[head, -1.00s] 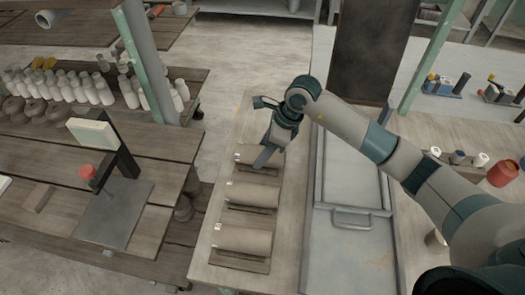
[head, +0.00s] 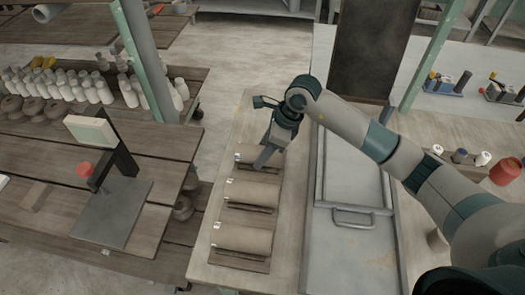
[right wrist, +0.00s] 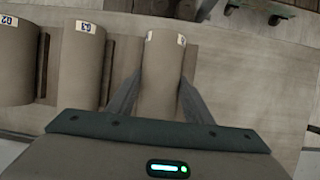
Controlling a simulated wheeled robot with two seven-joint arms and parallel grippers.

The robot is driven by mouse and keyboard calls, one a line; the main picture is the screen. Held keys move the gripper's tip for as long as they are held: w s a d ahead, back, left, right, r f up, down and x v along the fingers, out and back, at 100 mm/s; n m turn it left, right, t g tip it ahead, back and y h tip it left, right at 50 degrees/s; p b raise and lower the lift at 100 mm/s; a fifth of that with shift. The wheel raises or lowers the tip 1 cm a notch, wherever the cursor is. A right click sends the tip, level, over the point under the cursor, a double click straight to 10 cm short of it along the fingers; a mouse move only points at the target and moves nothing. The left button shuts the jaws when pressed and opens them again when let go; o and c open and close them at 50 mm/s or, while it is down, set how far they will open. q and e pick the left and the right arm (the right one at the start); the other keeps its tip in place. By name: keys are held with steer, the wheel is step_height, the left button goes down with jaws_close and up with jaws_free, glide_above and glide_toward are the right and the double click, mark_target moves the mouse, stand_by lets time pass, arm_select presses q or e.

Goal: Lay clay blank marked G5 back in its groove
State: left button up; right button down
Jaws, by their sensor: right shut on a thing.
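Three grey-brown clay blanks lie in a row on the narrow table in the head view: a near one (head: 243,239), a middle one (head: 252,192) and a far one (head: 256,156). My right gripper (head: 265,158) is at the far blank. In the right wrist view my right gripper (right wrist: 162,86) has one finger on each side of this blank (right wrist: 163,62) and is shut on it. Its tag is too small to read surely. I cannot tell whether it rests fully in its groove (head: 262,170) or sits slightly above. My left gripper is not in view.
The wrist view shows two neighbouring tagged blanks (right wrist: 82,60) and (right wrist: 18,60) to the left. A grey metal tray with a handle (head: 352,218) stands right of the blanks. A wooden bench with a stand and red knob (head: 84,169) is at left.

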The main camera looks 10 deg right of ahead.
steer(key=c, duration=0.8)
jaws_free()
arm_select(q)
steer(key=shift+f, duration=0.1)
arm_select(e)
steer(key=shift+r, duration=0.1)
steer(key=b+v, duration=0.2)
steer(key=v, duration=0.3)
steer(key=shift+d+r, duration=0.1)
steer(key=shift+r, duration=0.05)
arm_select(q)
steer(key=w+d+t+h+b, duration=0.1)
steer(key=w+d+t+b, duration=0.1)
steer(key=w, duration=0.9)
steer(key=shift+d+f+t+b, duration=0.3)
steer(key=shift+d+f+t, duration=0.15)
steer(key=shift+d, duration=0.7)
arm_select(e)
steer(key=shift+v, duration=6)
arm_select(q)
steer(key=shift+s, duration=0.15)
arm_select(e)
steer(key=shift+s, duration=0.15)
